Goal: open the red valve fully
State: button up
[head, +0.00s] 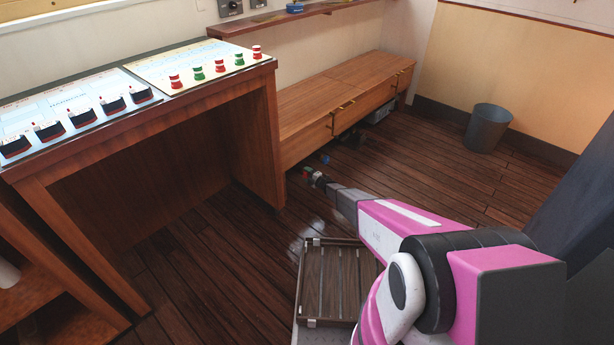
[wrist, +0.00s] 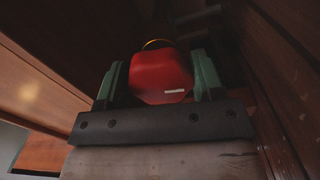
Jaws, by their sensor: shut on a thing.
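The red valve (wrist: 160,78) shows in the wrist view as a rounded red handle with a small white mark on its near face. A thin brass-coloured ring is behind its top edge. My gripper (wrist: 158,85) has its two green fingers on either side of the red handle and is shut on it.
A wooden desk (head: 255,130) with charts and small ship models stands at left. A low drawer bench (head: 330,88) runs along the wall. A grey bin (head: 487,128) stands at right. A slatted wooden tray (head: 335,283) is beside my arm. The plank floor between is mostly clear.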

jog(key=shift+n, duration=0.8)
jog(key=o, duration=0.9)
jog(key=shift+s, duration=0.1)
jog(key=v, duration=1)
jog(key=shift+s+d, duration=0.25)
jog(key=shift+d, duration=0.05)
